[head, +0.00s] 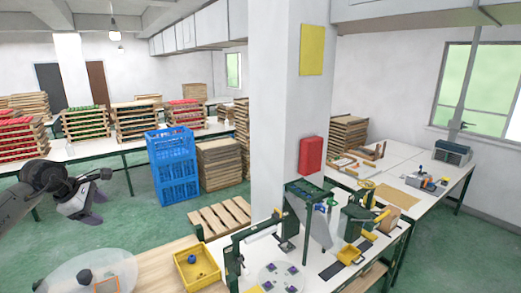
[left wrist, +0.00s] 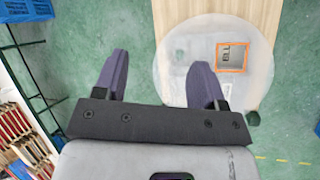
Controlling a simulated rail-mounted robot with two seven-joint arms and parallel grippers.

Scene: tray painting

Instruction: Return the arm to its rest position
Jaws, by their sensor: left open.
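My left gripper (head: 92,206) hangs in the air at the left of the head view, clear of the tables. In the left wrist view its two purple-grey fingers (left wrist: 163,82) are spread apart with nothing between them. Below it in the head view is a translucent round disc (head: 62,272) at the end of a wooden bench. The disc also shows in the left wrist view (left wrist: 180,65), partly behind one finger. An orange-framed square (head: 84,277) lies on it, also seen in the left wrist view (left wrist: 232,45). My right gripper is in neither view.
A yellow bin (head: 197,268) with a blue item stands on the wooden bench (head: 150,270). A white column (head: 285,110) rises beyond it. Stacked blue crates (head: 173,170) and a pallet (head: 220,217) stand on the green floor. The floor around the gripper is open.

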